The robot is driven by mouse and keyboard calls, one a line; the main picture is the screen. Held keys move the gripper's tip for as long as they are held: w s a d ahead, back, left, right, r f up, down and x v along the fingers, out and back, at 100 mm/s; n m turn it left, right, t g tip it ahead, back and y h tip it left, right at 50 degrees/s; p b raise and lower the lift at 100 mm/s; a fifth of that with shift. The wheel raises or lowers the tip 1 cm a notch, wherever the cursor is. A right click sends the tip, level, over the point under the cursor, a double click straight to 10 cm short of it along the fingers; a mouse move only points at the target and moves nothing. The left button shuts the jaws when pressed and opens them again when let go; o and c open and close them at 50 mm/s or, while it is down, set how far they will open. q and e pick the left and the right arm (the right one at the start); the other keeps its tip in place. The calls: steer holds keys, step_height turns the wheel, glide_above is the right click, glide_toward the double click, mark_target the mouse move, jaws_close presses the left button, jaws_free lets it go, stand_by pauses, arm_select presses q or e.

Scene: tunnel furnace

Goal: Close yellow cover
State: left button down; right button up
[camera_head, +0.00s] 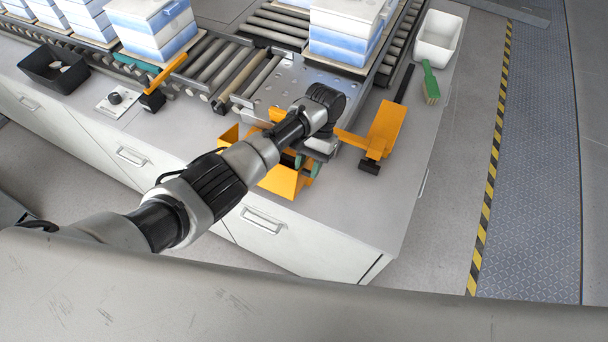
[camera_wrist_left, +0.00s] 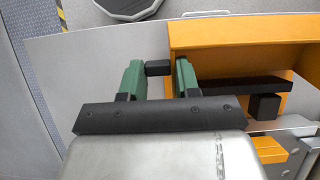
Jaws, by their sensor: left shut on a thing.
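The yellow-orange cover (camera_head: 287,181) is at the front edge of the counter, partly hidden by my left arm. It also fills the upper right of the left wrist view (camera_wrist_left: 235,32), with a hollow, shaded inside showing. My left gripper (camera_head: 308,168) is low at the cover's right side. In the left wrist view, its green fingers (camera_wrist_left: 160,82) are shut on a small black handle (camera_wrist_left: 158,68) beside the cover. The handle's joint with the cover is hidden behind a finger. My right gripper is not in view.
A metal plate (camera_head: 283,88) and roller conveyor (camera_head: 215,66) lie behind. An orange bracket (camera_head: 385,128) stands to the right, near a green brush (camera_head: 430,84) and white bin (camera_head: 437,38). Blue-white boxes (camera_head: 153,27) stand on the rollers. The counter's front right is clear.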

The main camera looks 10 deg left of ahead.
arm_select(q)
steer(key=shift+w+d+r+g+b, duration=0.1)
steer(key=shift+w+d+g+b, duration=0.2)
steer(key=shift+w+g+b, duration=0.3)
